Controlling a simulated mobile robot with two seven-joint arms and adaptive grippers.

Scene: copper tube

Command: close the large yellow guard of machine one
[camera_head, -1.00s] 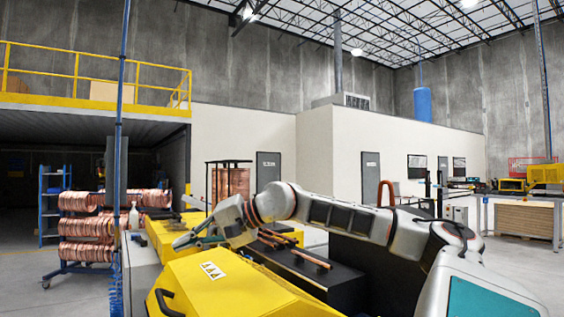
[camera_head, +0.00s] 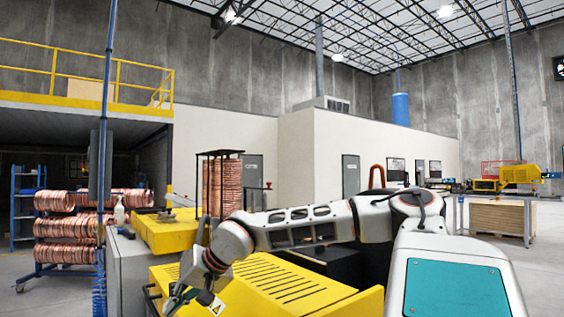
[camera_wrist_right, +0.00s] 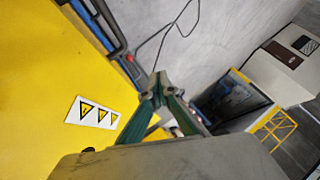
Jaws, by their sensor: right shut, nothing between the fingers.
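The large yellow guard (camera_head: 290,284) fills the lower middle of the head view, its slotted top facing up. A warning label (camera_head: 216,306) shows on its near face, partly behind my arm. A black handle (camera_head: 151,296) is at its left side. In the right wrist view the yellow panel (camera_wrist_right: 45,60) is at left with three warning triangles. My right gripper (camera_head: 172,303) is shut and empty by the guard's near left corner. Its green fingers show in the right wrist view (camera_wrist_right: 158,88); I cannot tell whether they touch the guard. My left gripper is out of view.
A second yellow cover (camera_head: 165,232) stands behind to the left, with a spray bottle (camera_head: 119,212) beside it. A rack of copper coils (camera_head: 65,228) is farther left.

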